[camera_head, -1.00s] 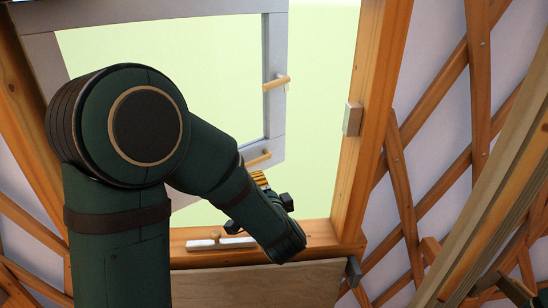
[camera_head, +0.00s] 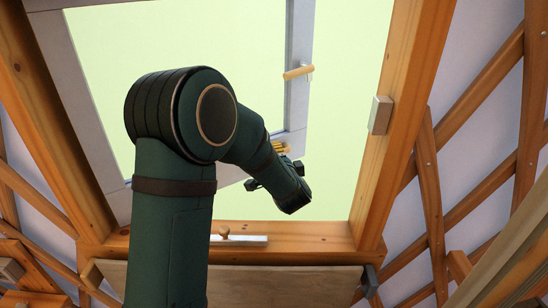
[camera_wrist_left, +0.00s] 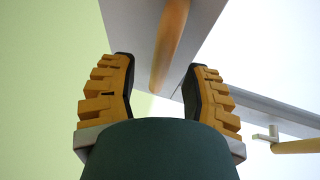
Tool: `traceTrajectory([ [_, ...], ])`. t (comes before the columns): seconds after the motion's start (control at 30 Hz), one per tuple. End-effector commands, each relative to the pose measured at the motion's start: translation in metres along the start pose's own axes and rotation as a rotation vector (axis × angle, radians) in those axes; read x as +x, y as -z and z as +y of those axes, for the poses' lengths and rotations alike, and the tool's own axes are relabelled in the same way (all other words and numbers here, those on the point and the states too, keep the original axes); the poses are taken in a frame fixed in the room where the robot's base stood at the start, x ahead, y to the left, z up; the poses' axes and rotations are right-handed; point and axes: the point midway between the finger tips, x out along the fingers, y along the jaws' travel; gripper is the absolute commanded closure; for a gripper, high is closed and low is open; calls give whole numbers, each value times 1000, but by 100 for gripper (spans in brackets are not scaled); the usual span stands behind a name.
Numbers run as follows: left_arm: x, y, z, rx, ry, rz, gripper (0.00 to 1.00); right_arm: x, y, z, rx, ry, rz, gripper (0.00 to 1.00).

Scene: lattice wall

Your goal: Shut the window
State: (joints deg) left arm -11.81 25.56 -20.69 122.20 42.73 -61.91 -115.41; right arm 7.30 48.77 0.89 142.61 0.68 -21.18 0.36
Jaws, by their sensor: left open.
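The window sash (camera_head: 297,45) has a grey frame with a pale pane and stands open, apart from the wooden window frame (camera_head: 405,85). A wooden handle (camera_head: 298,72) sits on its right stile. In the left wrist view a wooden handle (camera_wrist_left: 170,45) on the sash lies just beyond and between the fingers. My left gripper (camera_head: 280,150) is at the sash's lower right corner, in front of the lower handle, which the gripper hides in the head view. In the left wrist view the gripper (camera_wrist_left: 158,92) is open, with no visible grip on the handle. My right gripper is not in view.
A light catch block (camera_head: 380,115) is on the right post. A white plate with a wooden knob (camera_head: 225,233) lies on the sill (camera_head: 310,238). Crossed lattice slats (camera_head: 485,90) stand at the right. The opening between sash and right post is clear.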

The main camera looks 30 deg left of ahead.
Motion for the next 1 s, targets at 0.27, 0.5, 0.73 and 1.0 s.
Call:
traceTrajectory([
  [0.27, 23, 0, 0, 0, 1, 1, 52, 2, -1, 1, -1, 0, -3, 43],
  [0.5, 24, 1, 0, 0, 0, 1, 52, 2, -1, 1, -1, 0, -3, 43],
  [0.73, 24, 0, 0, -1, 0, 1, 100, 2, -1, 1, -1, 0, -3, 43],
  [1.0, 24, 1, 0, -1, 0, 1, 100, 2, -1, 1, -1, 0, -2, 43],
])
